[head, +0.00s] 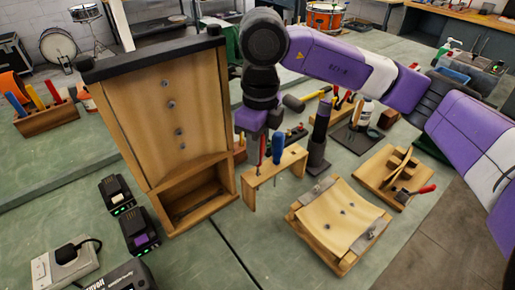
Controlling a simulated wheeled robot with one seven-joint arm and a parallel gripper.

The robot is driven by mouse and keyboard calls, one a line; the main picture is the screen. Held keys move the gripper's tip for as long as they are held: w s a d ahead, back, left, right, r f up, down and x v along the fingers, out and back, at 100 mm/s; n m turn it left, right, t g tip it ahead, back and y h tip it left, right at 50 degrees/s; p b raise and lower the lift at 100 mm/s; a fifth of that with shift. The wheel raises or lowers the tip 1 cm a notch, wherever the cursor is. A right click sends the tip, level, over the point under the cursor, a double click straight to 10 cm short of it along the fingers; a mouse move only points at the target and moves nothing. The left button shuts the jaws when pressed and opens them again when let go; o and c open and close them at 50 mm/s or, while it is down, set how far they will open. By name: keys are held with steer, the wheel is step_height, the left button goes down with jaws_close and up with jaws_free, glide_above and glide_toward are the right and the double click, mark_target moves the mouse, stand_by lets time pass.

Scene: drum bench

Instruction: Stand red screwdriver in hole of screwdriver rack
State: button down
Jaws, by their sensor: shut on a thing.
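The screwdriver rack (293,161) is a small wooden bridge on the green bench, near the middle of the head view. A blue-handled screwdriver (278,147) stands upright in it. My gripper (262,134) points down above the rack's left part and is shut on the red screwdriver (262,150). The red screwdriver is upright, to the left of the blue one, with its thin shaft downward. The gripper covers its upper handle. I cannot tell whether its tip is in a hole or just in front of or above the rack.
A tall wooden drum-shell stand (170,120) is close on the left. A dark post (319,135) stands just right of the rack. A curved wooden piece (340,222) lies in front, and a wooden jig (385,178) with a red-handled tool (420,190) is at right.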

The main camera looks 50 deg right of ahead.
steer(key=shift+f+b, duration=1.55)
steer(key=shift+f, duration=0.05)
steer(key=c, duration=1.1)
jaws_free()
step_height(320, 180, up, 8)
steer(key=shift+s+f, duration=0.1)
steer(key=shift+s, duration=0.05)
